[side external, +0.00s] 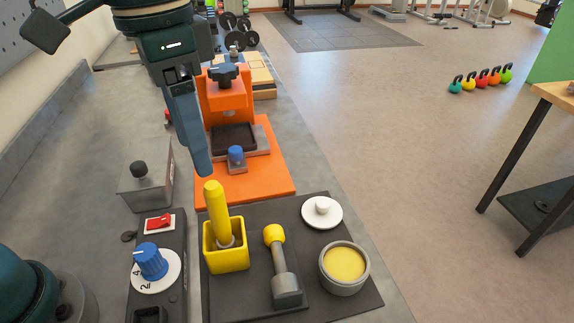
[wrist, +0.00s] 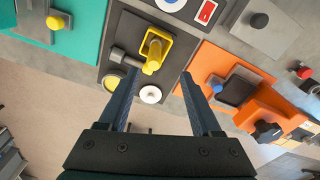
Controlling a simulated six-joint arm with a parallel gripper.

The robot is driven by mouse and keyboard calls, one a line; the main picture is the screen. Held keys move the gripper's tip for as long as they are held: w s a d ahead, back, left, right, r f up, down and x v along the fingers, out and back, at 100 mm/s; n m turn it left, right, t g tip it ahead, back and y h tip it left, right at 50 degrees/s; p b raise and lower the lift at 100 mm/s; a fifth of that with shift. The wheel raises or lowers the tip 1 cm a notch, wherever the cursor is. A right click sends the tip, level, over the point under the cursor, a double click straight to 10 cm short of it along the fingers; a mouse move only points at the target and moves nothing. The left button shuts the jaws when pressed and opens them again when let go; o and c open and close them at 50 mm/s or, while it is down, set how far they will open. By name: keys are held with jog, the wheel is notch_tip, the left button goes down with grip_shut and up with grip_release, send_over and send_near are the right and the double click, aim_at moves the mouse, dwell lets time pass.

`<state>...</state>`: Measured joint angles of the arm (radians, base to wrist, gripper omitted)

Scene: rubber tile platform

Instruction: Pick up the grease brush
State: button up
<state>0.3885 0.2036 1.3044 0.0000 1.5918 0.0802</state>
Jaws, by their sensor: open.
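The grease brush, seen by its thick yellow handle (side external: 216,208), stands nearly upright in a square yellow holder (side external: 226,262); its lower end is hidden inside. My gripper (side external: 203,168) is open and empty, pointing down just above and slightly left of the handle top in the side view. In the wrist view, the brush handle (wrist: 152,66) shows between my two fingertips (wrist: 160,80), a little nearer the left one, with the yellow holder (wrist: 163,38) behind it. I see no contact between the fingers and the handle.
The dark tile (side external: 250,300) also holds a grey tool with a yellow knob (side external: 281,270), a round tub of yellow grease (side external: 344,265) and a white knobbed lid (side external: 322,211). An orange press (side external: 262,180) stands behind. A blue-dial control box (side external: 152,262) is at left.

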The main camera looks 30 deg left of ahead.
aim_at(220, 217)
jog(key=shift+w+d+f+m, duration=0.2)
jog(key=shift+d+f+m, duration=0.15)
jog(key=shift+d, duration=0.35)
notch_tip(220, 217, down, 12)
jog(key=shift+f, duration=0.25)
grip_shut()
